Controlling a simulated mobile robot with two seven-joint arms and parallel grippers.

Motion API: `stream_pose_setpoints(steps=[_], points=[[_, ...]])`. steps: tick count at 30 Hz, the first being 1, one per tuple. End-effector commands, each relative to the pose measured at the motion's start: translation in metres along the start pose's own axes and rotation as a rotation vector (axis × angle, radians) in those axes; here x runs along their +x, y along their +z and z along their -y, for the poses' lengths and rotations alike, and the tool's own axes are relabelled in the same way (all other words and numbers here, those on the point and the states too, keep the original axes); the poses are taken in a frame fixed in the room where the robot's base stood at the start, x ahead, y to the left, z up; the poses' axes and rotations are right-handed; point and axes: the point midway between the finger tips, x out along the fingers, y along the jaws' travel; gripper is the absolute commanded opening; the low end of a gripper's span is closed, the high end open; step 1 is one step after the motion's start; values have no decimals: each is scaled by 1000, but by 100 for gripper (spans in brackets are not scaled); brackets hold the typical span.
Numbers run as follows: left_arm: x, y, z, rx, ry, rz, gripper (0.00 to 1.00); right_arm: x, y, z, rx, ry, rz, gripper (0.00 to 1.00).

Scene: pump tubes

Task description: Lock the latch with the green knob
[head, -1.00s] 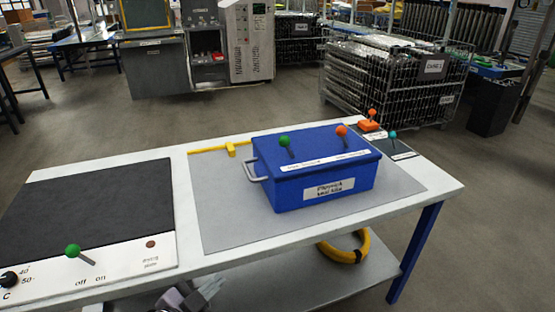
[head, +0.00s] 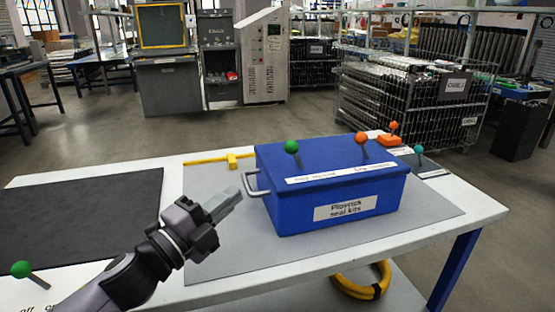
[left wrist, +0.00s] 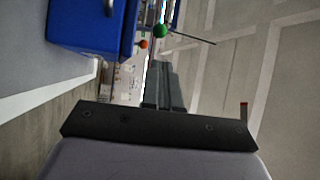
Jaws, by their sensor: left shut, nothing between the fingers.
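A blue box (head: 335,190) stands on the grey mat of the table. On its lid are a lever with a green knob (head: 292,147) and, to the right, a lever with an orange knob (head: 362,139). In the left wrist view the green knob (left wrist: 160,31) shows beyond my shut fingers, with the blue box (left wrist: 92,30) at upper left. My right gripper is not seen.
Another green knob (head: 21,269) is on a panel at the table's left. A yellow bar tool (head: 220,160) lies behind the mat's edge. Orange (head: 393,127) and teal (head: 419,150) knobs stand right of the box. The mat (head: 310,262) in front is clear.

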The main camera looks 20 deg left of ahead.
Motion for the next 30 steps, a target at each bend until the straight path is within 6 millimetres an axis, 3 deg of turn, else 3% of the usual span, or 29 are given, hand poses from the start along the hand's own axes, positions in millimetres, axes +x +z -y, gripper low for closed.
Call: stream_pose_setpoints(steps=[8, 30], points=[[22, 0, 2, 0, -3, 0, 0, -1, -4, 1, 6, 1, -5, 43], [120, 0, 0, -2, -1, 0, 0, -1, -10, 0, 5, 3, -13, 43]])
